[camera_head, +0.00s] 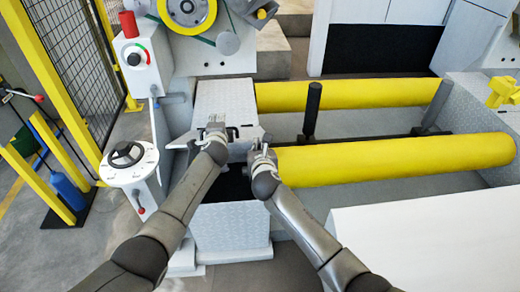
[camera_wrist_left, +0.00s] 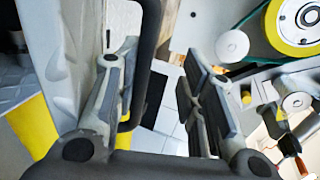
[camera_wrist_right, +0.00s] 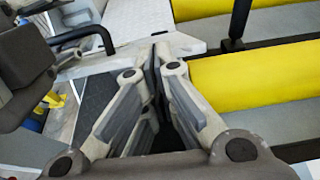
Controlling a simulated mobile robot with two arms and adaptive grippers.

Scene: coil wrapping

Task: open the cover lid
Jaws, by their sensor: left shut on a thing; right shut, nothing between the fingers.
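The cover lid (camera_head: 226,97) is a pale, diamond-patterned metal plate left of the yellow rollers; it also shows in the right wrist view (camera_wrist_right: 140,18). A dark gap lies below its near edge. I cannot tell how far the lid is tilted. My left gripper (camera_head: 216,122) is at the lid's near left part. In the left wrist view its fingers (camera_wrist_left: 160,75) are on either side of a black bar handle (camera_wrist_left: 150,50), shut on it. My right gripper (camera_head: 262,148) is shut and empty, beside the lid's near right edge; its fingertips (camera_wrist_right: 157,60) meet in the right wrist view.
Two yellow rollers (camera_head: 400,152) extend to the right, with a black upright post (camera_head: 312,110) between them.

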